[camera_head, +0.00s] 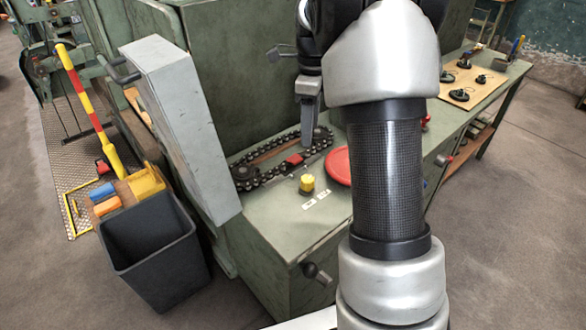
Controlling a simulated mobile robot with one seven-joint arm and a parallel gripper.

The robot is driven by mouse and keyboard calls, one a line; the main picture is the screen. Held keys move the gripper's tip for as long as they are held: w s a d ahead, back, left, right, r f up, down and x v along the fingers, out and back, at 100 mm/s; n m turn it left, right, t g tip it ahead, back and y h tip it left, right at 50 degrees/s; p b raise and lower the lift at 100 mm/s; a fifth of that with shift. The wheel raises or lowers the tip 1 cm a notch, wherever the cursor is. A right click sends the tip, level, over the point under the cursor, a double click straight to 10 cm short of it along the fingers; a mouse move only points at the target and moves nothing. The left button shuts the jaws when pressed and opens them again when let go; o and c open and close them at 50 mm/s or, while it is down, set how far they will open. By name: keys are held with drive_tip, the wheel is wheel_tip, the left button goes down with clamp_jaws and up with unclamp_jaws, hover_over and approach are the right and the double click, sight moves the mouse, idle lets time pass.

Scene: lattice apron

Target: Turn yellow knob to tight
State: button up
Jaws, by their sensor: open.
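The yellow knob (307,183) stands upright on the green bench top, near its front edge. Two small pale labels (316,200) lie just in front of it; their writing is too small to read. My gripper (307,124) points down above the chain area, behind the knob in the picture and apart from it. Its jaws are open, and nothing shows between them. My arm covers part of the bench to the right of the knob.
A dark chain (268,172) with a red piece (294,159) lies behind the knob. A red disc (338,166) lies close to the knob's right. A grey panel (182,125) stands left. A dark bin (155,250) stands on the floor. A black-handled lever (318,273) projects from the bench front.

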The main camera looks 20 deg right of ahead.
sight(308, 178)
wheel_tip(308, 178, down, 18)
drive_tip(key=b, duration=0.2)
drive_tip(key=shift+d+r+b, duration=0.1)
drive_tip(key=shift+r+b, duration=0.05)
drive_tip(key=shift+b, duration=0.2)
drive_tip(key=shift+c, duration=0.2)
drive_tip(key=c, duration=1)
